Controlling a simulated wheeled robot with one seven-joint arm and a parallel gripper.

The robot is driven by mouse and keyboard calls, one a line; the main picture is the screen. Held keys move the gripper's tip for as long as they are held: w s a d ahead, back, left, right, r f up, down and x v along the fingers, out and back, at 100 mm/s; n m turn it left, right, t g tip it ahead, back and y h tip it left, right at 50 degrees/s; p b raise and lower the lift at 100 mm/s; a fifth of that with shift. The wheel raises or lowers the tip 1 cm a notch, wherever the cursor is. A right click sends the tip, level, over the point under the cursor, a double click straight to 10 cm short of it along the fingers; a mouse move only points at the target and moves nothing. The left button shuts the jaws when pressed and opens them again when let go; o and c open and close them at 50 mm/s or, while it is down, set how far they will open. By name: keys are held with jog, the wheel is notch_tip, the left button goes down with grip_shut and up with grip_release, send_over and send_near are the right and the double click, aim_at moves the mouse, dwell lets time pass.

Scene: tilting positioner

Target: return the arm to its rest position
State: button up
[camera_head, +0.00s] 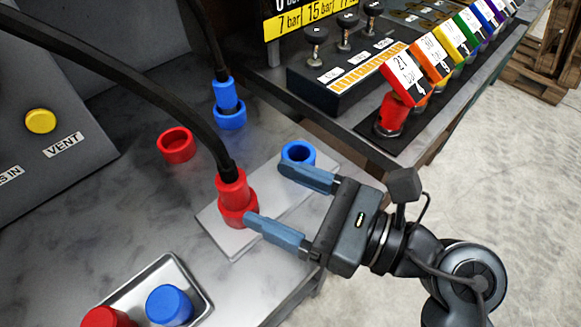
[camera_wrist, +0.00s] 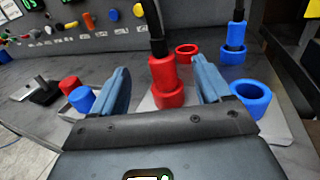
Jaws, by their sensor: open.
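My gripper (camera_head: 278,207) is open, with its two blue-grey fingers apart over the near edge of a light plate (camera_head: 262,218). In the wrist view the fingers of my gripper (camera_wrist: 160,92) stand left and right of a red connector (camera_wrist: 163,82). In the head view this red connector (camera_head: 233,197) sits upright on the plate with a black hose from its top. One finger is close to it; I cannot tell whether they touch. The other finger is beside an empty blue ring (camera_head: 298,153), also seen in the wrist view (camera_wrist: 249,99).
A blue connector with a hose (camera_head: 228,103) stands at the back, near an empty red ring (camera_head: 176,145). A tray (camera_head: 196,284) holds red and blue caps at the front left. A panel with a yellow button (camera_head: 40,121) is left. A row of coloured tags (camera_head: 401,72) is right.

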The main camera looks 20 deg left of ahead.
jog(key=s+d+m+t+h, duration=0.4)
jog(key=d+m+t, duration=0.55)
jog(key=m, duration=0.65)
jog(key=s+d+m+t+h, duration=0.2)
jog(key=s+d+m+t, duration=0.5)
jog(key=d+m, duration=0.6)
jog(key=s+d+f+m+g+h, duration=0.1)
jog(key=s+d+f+m+h, duration=0.2)
jog(key=m, duration=0.9)
jog(key=s+d+f+m+g+h, duration=0.2)
jog(key=s+d+m+h, duration=0.4)
jog(key=m+h, duration=0.3)
jog(key=s+f+m, duration=0.1)
jog(key=m, duration=0.2)
jog(key=shift+s, duration=0.35)
